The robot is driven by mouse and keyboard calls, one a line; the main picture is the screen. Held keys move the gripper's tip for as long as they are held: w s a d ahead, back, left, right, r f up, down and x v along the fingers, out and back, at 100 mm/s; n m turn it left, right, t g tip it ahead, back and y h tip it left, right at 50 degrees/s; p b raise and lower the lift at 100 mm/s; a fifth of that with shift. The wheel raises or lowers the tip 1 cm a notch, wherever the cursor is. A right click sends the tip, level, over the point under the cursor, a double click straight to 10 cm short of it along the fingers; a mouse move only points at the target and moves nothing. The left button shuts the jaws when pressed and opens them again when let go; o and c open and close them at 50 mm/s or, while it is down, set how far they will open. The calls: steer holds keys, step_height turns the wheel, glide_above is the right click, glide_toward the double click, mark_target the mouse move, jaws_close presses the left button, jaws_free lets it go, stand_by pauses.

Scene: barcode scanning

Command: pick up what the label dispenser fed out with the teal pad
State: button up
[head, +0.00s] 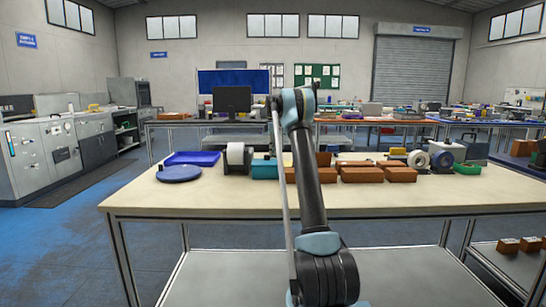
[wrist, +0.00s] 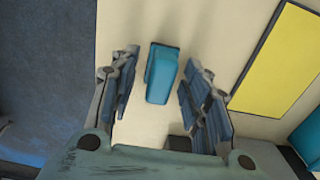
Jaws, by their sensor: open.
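In the wrist view, my gripper (wrist: 160,60) is open over the pale tabletop. A small teal block (wrist: 161,74), which looks like the teal pad, is between its two fingers, with a gap on both sides. I cannot tell how far below the fingertips it is. In the head view, the label dispenser (head: 237,157) with a white roll stands at the left of the table's back part. My gripper is not clear in the head view. No fed-out label can be made out.
A blue tray (head: 192,158) and a round blue disc (head: 179,173) are left of the dispenser. Several brown boxes (head: 362,175) stand right of my arm. A yellow panel (wrist: 275,60) is right of my gripper. The table's (head: 400,202) front part is clear.

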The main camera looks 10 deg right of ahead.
jaws_close()
stand_by(0.3)
step_height(320, 180, up, 10)
stand_by(0.6)
steer(key=c, duration=0.8)
jaws_free()
steer(key=shift+c, duration=0.2)
jaws_close()
